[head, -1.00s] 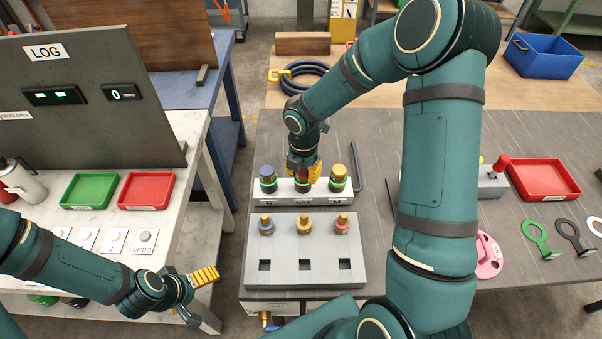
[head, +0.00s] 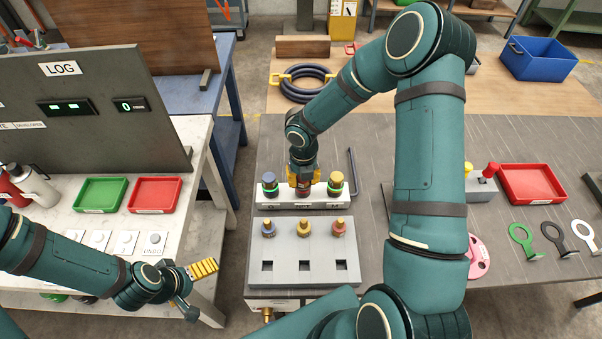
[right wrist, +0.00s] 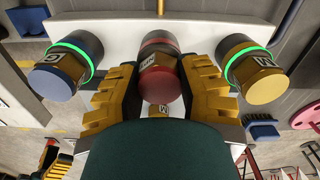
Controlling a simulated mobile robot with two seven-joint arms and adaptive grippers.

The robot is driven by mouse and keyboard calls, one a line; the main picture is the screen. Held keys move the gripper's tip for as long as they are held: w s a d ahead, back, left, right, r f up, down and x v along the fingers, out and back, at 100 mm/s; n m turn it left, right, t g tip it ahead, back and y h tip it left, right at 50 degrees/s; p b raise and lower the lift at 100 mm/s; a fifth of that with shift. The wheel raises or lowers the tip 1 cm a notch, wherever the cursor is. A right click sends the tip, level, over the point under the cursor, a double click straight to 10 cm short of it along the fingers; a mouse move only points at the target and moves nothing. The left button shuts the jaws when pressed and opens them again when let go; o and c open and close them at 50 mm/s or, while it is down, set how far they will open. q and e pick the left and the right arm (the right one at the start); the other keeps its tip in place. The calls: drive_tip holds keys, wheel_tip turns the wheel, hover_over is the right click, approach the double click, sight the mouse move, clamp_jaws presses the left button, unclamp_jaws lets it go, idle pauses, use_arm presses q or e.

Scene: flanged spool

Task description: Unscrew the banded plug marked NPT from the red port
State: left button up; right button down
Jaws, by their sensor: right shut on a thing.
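The plug with a red cap (right wrist: 160,85) stands in the middle port of the white block (head: 262,199). Its label is partly seen in the right wrist view, where its ring looks dull red. My right gripper (head: 303,184) reaches down from above and is shut on this plug, one yellow finger on each side. A blue-capped plug (right wrist: 58,72) marked G stands to its left and a yellow-capped plug (right wrist: 258,75) marked M to its right, both with green-lit rings. My left gripper (head: 203,268) is at lower left, away from the block; I cannot tell its opening.
A grey rack (head: 285,277) in front holds several brass plugs above square holes. A hex key (head: 352,172) lies right of the block. Red tray (head: 535,184), flat rings (head: 520,235) and a pink disc (head: 480,257) are further right. The LOG panel (head: 90,100) stands left.

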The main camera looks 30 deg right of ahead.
drive_tip(key=shift+r+n+p, duration=0.1)
drive_tip(key=shift+n+p, duration=0.35)
drive_tip(key=shift+n, duration=1.65)
drive_tip(key=c, duration=0.6)
unclamp_jaws()
drive_tip(key=shift+f, duration=0.2)
drive_tip(key=shift+b, duration=0.35)
